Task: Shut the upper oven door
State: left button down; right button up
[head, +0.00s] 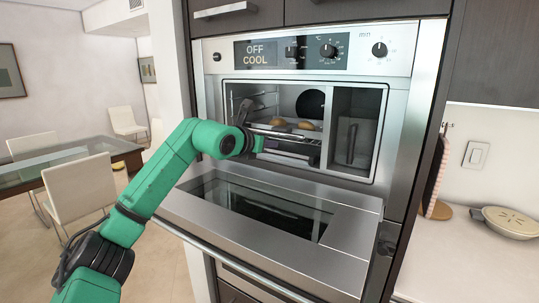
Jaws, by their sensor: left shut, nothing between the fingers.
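The upper oven (215,100) is built into a tall dark cabinet. Its door (340,250) is hinged at the bottom and hangs open, folded down toward me, with a dark glass window and a long bar handle (225,255) along its near edge. My left arm reaches in from the left over the door. My left gripper (260,104) is shut and empty at the left part of the oven opening, above the door; its fingertips are small and hard to make out. My right gripper is not in view.
Inside the oven, a rack (290,133) holds several brown baked pieces. The control panel (320,52) with knobs is above.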

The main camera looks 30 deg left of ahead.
aim_at(307, 241)
jog(key=k+l, duration=1.1)
jog(key=k, duration=0.2)
